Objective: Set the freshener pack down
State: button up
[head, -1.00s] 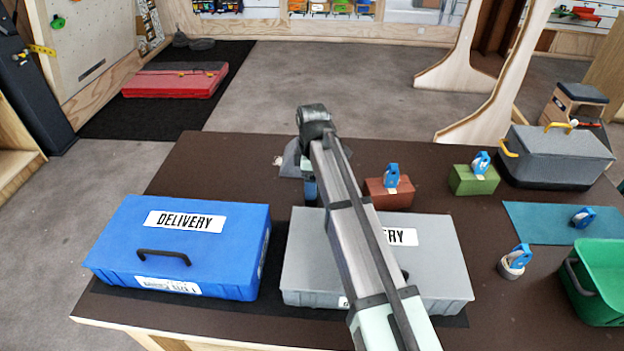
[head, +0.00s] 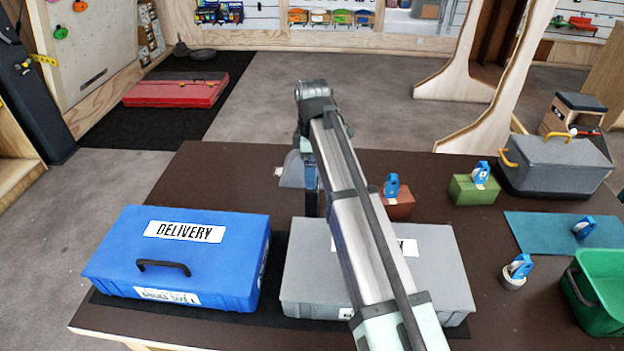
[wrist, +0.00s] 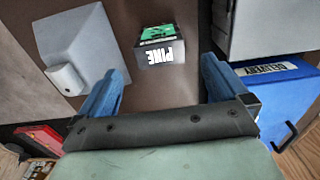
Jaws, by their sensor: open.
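The freshener pack (wrist: 158,40), a small dark box with a green top and the word PINE, sits on the brown table in the wrist view, just beyond my fingertips. My gripper (wrist: 162,70) is open, with its two blue fingers spread to either side of the pack's line and nothing held between them. The pack looks apart from both fingers. In the head view my gripper (head: 311,190) points down behind the grey delivery box, and I cannot make out the pack there.
A grey wedge-shaped thing (wrist: 85,48) stands left of the pack in the wrist view. The grey box (head: 440,265) and blue delivery box (head: 190,265) stand at the front. Reddish (head: 400,207) and green (head: 474,190) blocks with blue-topped items are to the right.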

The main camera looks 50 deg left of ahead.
jog(key=shift+r, duration=1.7)
